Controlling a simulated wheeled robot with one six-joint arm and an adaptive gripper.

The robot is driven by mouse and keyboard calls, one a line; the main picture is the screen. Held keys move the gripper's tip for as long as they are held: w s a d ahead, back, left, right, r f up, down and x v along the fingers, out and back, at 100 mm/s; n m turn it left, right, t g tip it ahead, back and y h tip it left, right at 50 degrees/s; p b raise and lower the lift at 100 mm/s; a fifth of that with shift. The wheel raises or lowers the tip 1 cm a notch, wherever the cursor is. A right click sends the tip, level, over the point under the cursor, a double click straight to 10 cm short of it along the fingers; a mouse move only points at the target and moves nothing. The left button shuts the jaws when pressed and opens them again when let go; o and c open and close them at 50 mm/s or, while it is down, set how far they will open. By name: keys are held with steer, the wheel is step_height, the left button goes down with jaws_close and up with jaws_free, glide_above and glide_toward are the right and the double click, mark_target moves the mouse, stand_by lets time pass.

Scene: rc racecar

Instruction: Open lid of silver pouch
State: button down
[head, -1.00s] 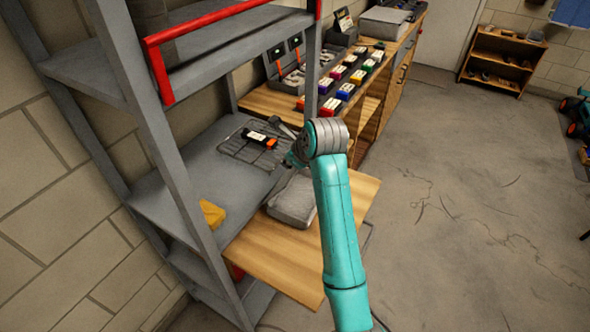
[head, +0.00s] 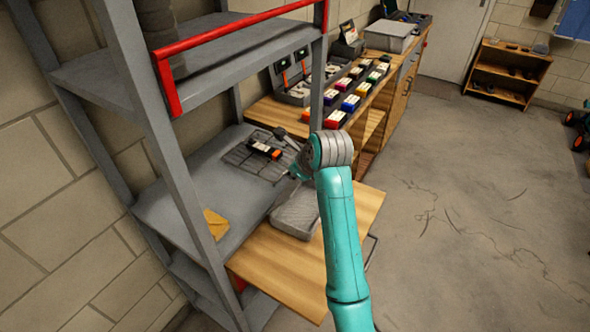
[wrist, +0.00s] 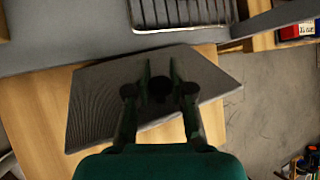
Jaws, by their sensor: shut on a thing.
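The silver pouch (head: 297,212) is a flat grey block with rounded edges, lying on the wooden board beside the grey shelf. In the wrist view the pouch (wrist: 95,105) spreads below my gripper as a dark grey, ribbed, four-sided surface. My gripper (wrist: 160,72) is over the middle of the pouch, its two fingers pointing at the far part, shut on the pouch's lid. The pinched part is dark and hard to make out. In the head view my gripper (head: 299,172) is at the pouch's far edge, partly hidden by my arm.
A wire rack (head: 245,160) with a black and orange item (head: 263,149) lies on the grey shelf behind the pouch. A yellow item (head: 215,224) is at left. Shelf posts (head: 165,150) and a red rail (head: 235,30) stand close. The wooden board (head: 285,275) is clear in front.

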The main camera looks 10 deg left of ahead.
steer(key=c, duration=1)
jaws_free()
steer(key=shift+c, duration=0.2)
steer(key=v, duration=1.2)
